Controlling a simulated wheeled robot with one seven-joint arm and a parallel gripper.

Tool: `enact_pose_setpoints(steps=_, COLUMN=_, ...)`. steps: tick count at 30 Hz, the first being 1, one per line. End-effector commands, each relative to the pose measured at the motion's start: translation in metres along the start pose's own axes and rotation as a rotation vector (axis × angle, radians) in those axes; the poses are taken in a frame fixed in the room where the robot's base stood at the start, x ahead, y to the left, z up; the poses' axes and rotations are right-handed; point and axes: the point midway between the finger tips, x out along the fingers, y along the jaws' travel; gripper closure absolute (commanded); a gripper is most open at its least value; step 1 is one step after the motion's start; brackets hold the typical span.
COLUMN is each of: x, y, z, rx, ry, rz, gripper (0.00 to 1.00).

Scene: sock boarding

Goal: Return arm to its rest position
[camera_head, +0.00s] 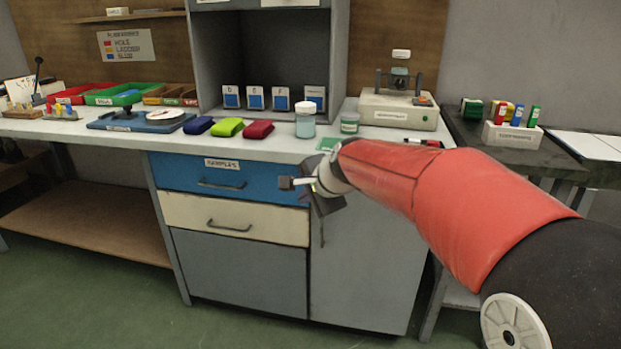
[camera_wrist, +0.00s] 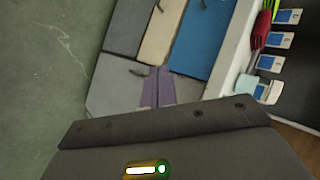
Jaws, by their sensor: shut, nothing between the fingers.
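My gripper (camera_head: 286,183) is in front of the blue top drawer (camera_head: 180,172), at the end of my red arm, which reaches in from the right. Its fingers are shut and hold nothing. In the wrist view the closed fingers of my gripper (camera_wrist: 158,88) show as purple-grey shapes before the drawers. How far the gripper is from the drawer front cannot be told exactly. The blue drawer also shows in the wrist view (camera_wrist: 206,45), and it looks closed.
The workbench top (camera_head: 290,148) holds blue, green and red pads (camera_head: 258,130), a jar (camera_head: 305,125) and a beige device (camera_head: 398,108). A cream drawer (camera_head: 235,220) and a grey drawer are below. Open green floor (camera_head: 90,300) lies at left.

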Motion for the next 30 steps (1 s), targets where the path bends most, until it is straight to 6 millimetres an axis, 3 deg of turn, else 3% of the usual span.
enact_pose_setpoints(steps=5, x=-0.065, y=0.048, z=-0.002, rx=-0.226, ry=0.042, rz=0.071, gripper=1.0)
enact_pose_setpoints(steps=12, x=-0.16, y=0.169, z=0.008, rx=-0.662, ry=0.074, rz=0.27, gripper=1.0)
enact_pose_setpoints(steps=18, x=-0.203, y=0.256, z=0.022, rx=-0.918, ry=0.05, rz=0.422, gripper=1.0)
enact_pose_setpoints(steps=21, x=-0.212, y=0.281, z=0.026, rx=-0.989, ry=0.036, rz=0.466, gripper=1.0)
enact_pose_setpoints(steps=24, x=-0.215, y=0.293, z=0.029, rx=-1.022, ry=0.027, rz=0.489, gripper=1.0)
enact_pose_setpoints(steps=30, x=-0.216, y=0.294, z=0.029, rx=-1.025, ry=0.026, rz=0.491, gripper=1.0)
